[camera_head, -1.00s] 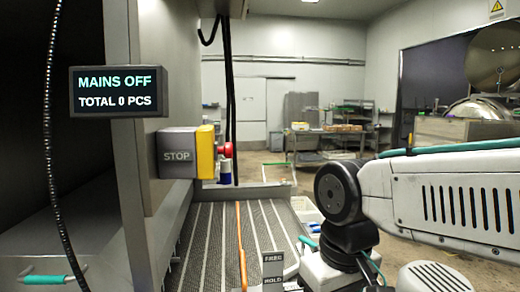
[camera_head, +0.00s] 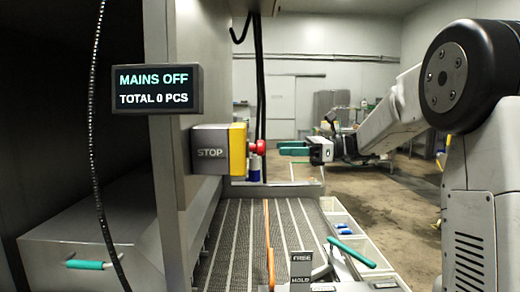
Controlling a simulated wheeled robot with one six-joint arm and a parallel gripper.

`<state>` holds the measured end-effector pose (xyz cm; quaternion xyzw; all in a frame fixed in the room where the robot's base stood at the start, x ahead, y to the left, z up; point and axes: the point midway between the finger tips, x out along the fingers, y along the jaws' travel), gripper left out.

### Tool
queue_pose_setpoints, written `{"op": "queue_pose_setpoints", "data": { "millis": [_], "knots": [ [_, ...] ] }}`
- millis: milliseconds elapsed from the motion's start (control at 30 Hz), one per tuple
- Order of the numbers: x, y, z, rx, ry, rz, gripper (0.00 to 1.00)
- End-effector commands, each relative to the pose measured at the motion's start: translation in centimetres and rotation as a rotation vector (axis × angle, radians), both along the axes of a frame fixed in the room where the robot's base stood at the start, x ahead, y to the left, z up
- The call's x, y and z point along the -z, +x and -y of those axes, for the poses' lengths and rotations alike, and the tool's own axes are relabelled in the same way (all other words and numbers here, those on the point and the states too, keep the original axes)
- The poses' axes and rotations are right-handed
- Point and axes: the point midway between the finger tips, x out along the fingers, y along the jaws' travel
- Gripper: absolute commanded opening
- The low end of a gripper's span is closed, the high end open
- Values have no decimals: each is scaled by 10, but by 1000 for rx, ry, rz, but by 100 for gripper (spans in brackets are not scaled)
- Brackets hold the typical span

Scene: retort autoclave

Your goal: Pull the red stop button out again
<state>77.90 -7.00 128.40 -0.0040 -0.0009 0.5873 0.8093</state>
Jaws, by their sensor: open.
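The red stop button (camera_head: 261,147) sticks out from the right side of the yellow housing (camera_head: 238,149), which is joined to a grey block (camera_head: 210,150) marked STOP. My gripper (camera_head: 282,147) comes in from the right, its teal fingers pointing left at the button. The jaws are open and look empty. In the picture a small gap shows between fingertips and button; the depth between them is hard to judge. The display (camera_head: 156,89) reads MAINS OFF and TOTAL 0 PCS.
A blue-and-white cylinder (camera_head: 255,168) sits just below the button. A dark vertical cable (camera_head: 260,80) hangs behind it. A ribbed conveyor (camera_head: 265,235) runs below, with white bins (camera_head: 355,245) on its right. A FREE/HOLD lever (camera_head: 301,268) stands in front.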

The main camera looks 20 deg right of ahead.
Motion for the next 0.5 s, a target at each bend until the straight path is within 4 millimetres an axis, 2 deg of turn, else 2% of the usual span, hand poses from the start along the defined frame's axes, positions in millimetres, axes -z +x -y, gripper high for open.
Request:
{"op": "queue_pose_setpoints", "data": {
  "millis": [333, 500],
  "knots": [
    [-2, 15, -50, -5, 8, -7, 62],
    [-1, 21, -67, -3, 6, -6, 62]
  ]
}}
